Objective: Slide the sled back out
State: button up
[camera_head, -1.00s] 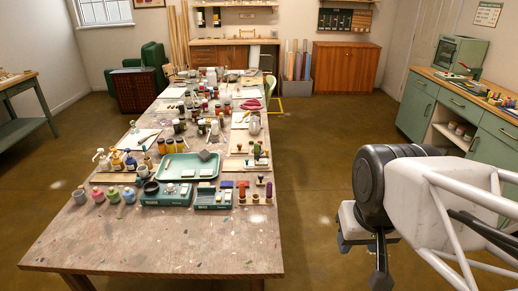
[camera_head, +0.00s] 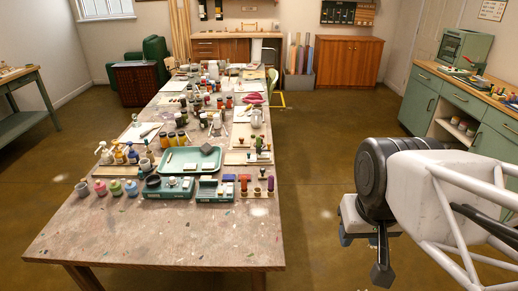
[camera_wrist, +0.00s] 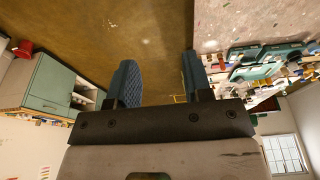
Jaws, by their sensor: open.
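My gripper (camera_head: 362,257) hangs open and empty at the right of the head view, over the floor and apart from the table. Its two blue-padded fingers show spread in the wrist view (camera_wrist: 160,85), with nothing between them. I cannot make out for sure which thing is the sled. Two small dark green trays, the left one (camera_head: 168,193) and the right one (camera_head: 214,197), stand side by side near the table's front, holding small pale blocks. Behind them lies a larger pale green tray (camera_head: 181,158) with a dark grey block (camera_head: 209,149) on it.
The long paint-stained table (camera_head: 157,239) has a bare front part. Small paint pots (camera_head: 115,188), bottles (camera_head: 118,153) and upright stamps (camera_head: 264,184) crowd around the trays. A green cabinet (camera_head: 450,110) stands at the right. Open floor lies between it and the table.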

jog(key=shift+w+r, duration=0.1)
jog(key=w+a+r+n, duration=0.1)
jog(key=w+r+n, duration=0.15)
jog(key=w, duration=0.75)
jog(key=w+a+r+n, duration=0.1)
jog(key=w+r+n, duration=0.15)
jog(key=w, duration=0.75)
jog(key=w+a+f+n+g+h, duration=0.1)
jog(key=w+a+n, duration=0.2)
jog(key=w, duration=0.8)
jog(key=w+a+f+n+h, duration=0.1)
jog(key=w+a+f+n, duration=0.15)
jog(key=w, duration=0.75)
jog(key=shift+w+a+f+n+h, duration=0.35)
jog(key=shift+w+a+f+n, duration=2.2)
jog(key=shift+w+f, duration=2.4)
jog(key=shift+w+a+f+n+h, duration=0.3)
jog(key=shift+w+a+f+n, duration=1.25)
jog(key=shift+w+a+f, duration=3.3)
jog(key=shift+w+a+f+n+h, duration=0.35)
jog(key=shift+w+a+f+n, duration=2.3)
jog(key=shift+w, duration=4)
jog(key=shift+d+f+m, duration=0.6)
jog(key=shift+d+f, duration=0.2)
jog(key=shift+d, duration=0.15)
jog(key=shift+x, duration=3.85)
